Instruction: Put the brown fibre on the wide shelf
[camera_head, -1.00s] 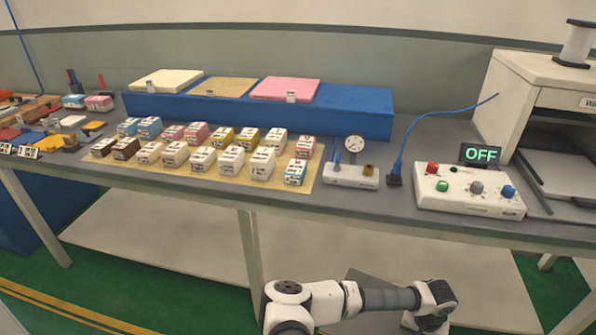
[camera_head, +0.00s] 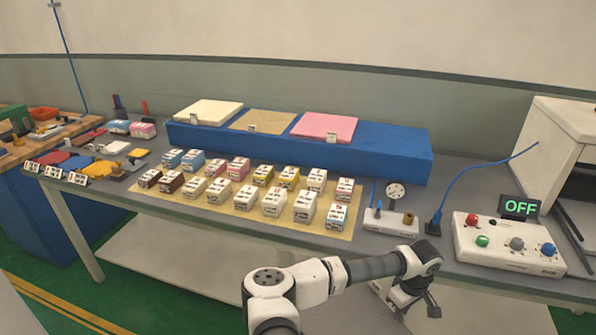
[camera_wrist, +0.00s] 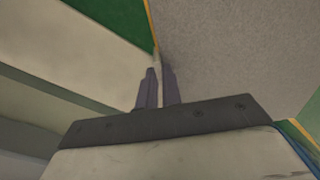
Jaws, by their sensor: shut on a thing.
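The slab fills the upper right of the wrist view. A tan pad (camera_head: 262,121) lies between a cream pad and a pink pad on a long blue block (camera_head: 385,150). I cannot make out which surface is the wide shelf.
Several small labelled boxes stand on a tan mat (camera_head: 335,232) mid-table. A pressure gauge (camera_head: 395,191) and a control box (camera_head: 505,245) reading OFF stand right of it. A white cabinet (camera_head: 560,125) is at the right edge. Coloured sheets lie at the left.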

